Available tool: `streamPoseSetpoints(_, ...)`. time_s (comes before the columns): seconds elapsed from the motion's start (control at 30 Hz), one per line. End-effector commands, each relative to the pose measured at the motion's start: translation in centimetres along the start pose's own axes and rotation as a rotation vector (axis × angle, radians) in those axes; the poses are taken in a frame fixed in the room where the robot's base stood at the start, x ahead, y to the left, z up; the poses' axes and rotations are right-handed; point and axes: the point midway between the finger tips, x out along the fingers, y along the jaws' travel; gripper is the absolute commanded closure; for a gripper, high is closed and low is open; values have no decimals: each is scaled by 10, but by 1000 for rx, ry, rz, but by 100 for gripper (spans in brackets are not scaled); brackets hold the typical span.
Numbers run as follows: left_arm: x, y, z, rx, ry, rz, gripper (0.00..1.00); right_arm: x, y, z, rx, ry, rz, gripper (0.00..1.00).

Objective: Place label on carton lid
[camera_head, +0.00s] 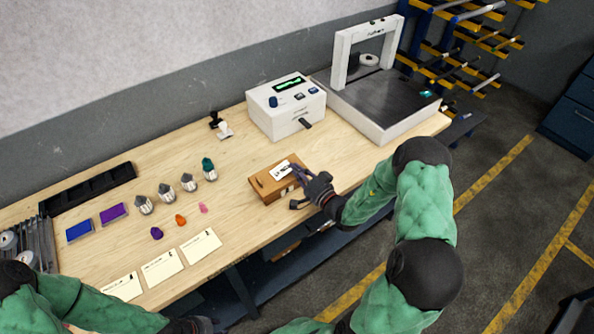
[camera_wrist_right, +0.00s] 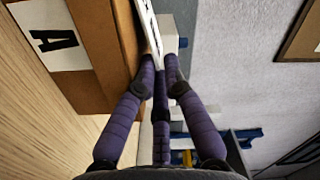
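The brown carton (camera_head: 268,187) sits on the wooden bench near its front edge; its brown side also shows in the right wrist view (camera_wrist_right: 98,95). A white label (camera_head: 281,170) with black print shows over the carton lid, and in the right wrist view it is seen nearly edge-on (camera_wrist_right: 151,28). My right gripper (camera_head: 300,176) is at the carton's right side, its purple fingers closed around the label's near end. I cannot tell whether the label touches the lid. Of my left gripper, only a dark part (camera_head: 190,325) shows at the bottom edge.
A white printer-like box (camera_head: 285,108) and a white-framed machine (camera_head: 385,100) stand behind and right of the carton. Several grey-bodied bottles (camera_head: 166,192), coloured blobs (camera_head: 181,220) and cream cards (camera_head: 162,267) lie to the left. Bare wood surrounds the carton's left side.

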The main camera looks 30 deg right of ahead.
Motion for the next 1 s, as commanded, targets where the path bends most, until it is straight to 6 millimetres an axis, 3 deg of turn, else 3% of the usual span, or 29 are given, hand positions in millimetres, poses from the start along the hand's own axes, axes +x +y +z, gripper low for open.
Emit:
streamPoseSetpoints(0.53, -1, 0, 0, 0, 0, 0, 67, -1, 2, 5, 7, -10, 9, 71)
streamPoseSetpoints(0.77, -15, 6, 1, 0, 0, 0, 67, -1, -11, -3, 7, -10, 9, 71)
streamPoseSetpoints(1.0, -14, 5, 0, 0, 0, 0, 67, -52, -8, -4, 5, -2, 10, 71)
